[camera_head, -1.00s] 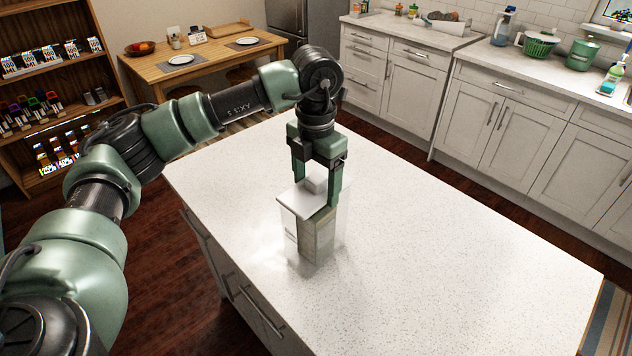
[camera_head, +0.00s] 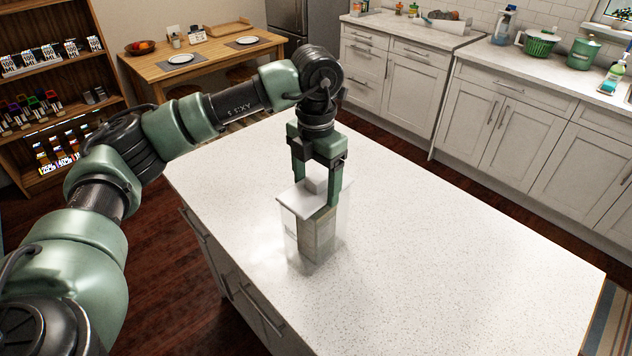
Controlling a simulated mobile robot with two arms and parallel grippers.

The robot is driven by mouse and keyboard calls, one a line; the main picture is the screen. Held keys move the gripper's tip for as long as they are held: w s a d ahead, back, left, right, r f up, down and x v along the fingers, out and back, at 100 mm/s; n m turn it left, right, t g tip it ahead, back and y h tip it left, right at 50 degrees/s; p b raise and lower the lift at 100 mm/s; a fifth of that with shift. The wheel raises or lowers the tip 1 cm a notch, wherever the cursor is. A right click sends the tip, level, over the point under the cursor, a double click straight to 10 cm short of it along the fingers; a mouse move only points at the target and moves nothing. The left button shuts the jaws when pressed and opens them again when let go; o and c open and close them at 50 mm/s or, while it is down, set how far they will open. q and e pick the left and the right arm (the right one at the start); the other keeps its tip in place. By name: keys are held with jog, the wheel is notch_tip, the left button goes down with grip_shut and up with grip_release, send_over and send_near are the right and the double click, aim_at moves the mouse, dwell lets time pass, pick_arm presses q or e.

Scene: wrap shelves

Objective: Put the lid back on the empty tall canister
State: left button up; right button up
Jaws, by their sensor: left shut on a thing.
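The tall canister (camera_head: 317,240) is a clear, upright box on the white island top. A greyish-beige block shape shows through its wall, and I cannot tell whether it is inside or behind. The white square lid (camera_head: 297,204) lies flat at the canister's top, shifted a little toward the left. My left gripper (camera_head: 317,188) points straight down and is shut on the white knob of the lid. I cannot tell whether the lid rests on the rim or hovers just above it. My right gripper is out of view.
The island top (camera_head: 450,260) is bare around the canister. A wooden table (camera_head: 200,67) with plates and a fruit bowl stands at the back left, beside a wooden shelf (camera_head: 55,75) of small goods. Counters with white cabinets (camera_head: 500,115) run along the back right.

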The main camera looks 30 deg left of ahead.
pick_arm(q)
jog(key=o, duration=1.5)
jog(key=shift+r, duration=0.1)
jog(key=shift+r+p, duration=2.1)
jog(key=shift+r, duration=1.35)
jog(key=shift+s+f, duration=0.1)
jog(key=shift+f, duration=0.05)
